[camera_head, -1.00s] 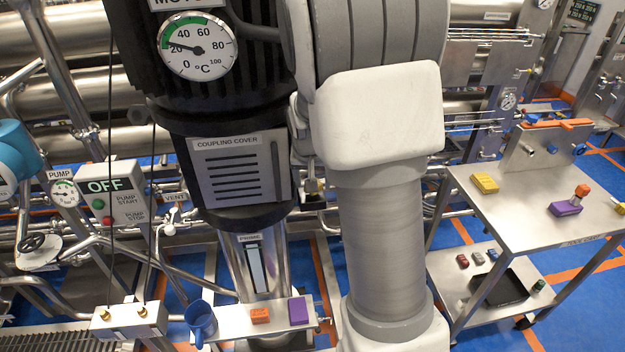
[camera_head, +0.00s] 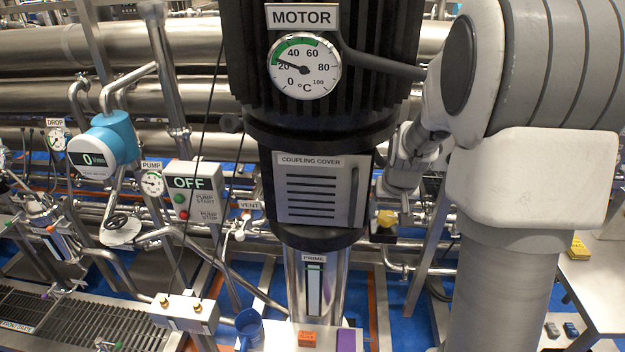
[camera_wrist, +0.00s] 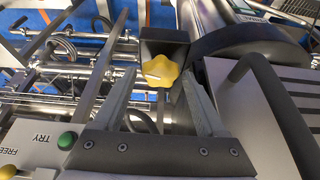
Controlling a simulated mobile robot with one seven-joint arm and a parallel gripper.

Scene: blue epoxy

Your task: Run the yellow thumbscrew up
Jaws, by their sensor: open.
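The yellow thumbscrew (camera_wrist: 161,71) shows in the wrist view as a lobed knob in front of a dark block (camera_wrist: 166,44). It also shows in the head view (camera_head: 386,218), small, to the right of the coupling cover. My gripper (camera_wrist: 159,78) is open, with one finger on each side of the knob in the picture. I cannot tell whether the fingertips reach it in depth. In the head view my forearm hides part of the area, and the fingers are hard to make out.
The coupling cover (camera_head: 318,188) with its handle is close left of the thumbscrew, below the motor gauge (camera_head: 303,66). Pipes run behind it. In the wrist view, a panel marked TRY (camera_wrist: 42,140) has a green button.

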